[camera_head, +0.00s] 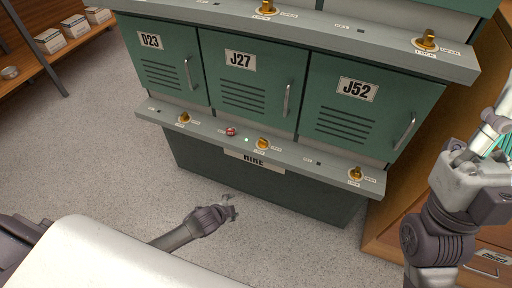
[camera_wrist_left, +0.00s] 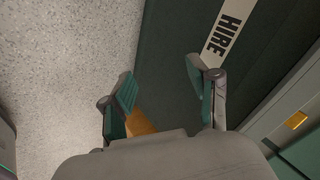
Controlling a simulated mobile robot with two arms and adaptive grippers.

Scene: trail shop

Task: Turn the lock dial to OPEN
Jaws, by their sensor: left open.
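Brass lock dials sit on the grey ledges of the green lockers. On the lower ledge are the left dial (camera_head: 184,118), the middle dial (camera_head: 263,143) below locker J27 and the right dial (camera_head: 356,174). LOCK and OPEN labels flank them; the exact pointing is too small to read. A small red item (camera_head: 231,131) sits left of the middle dial. My left gripper (camera_head: 230,207) is open and empty, below the ledge and apart from the dials. The left wrist view shows its parted fingers (camera_wrist_left: 163,88) and a brass dial (camera_wrist_left: 295,121) at right.
The HIRE panel (camera_head: 288,182) is below the ledge. Lockers D23 (camera_head: 172,82), J27 (camera_head: 225,85) and J52 (camera_head: 340,127) are closed. My right arm's end (camera_head: 490,135) is by a wooden cabinet (camera_head: 385,222). Grey floor at left is clear beside a shelf of boxes (camera_head: 50,41).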

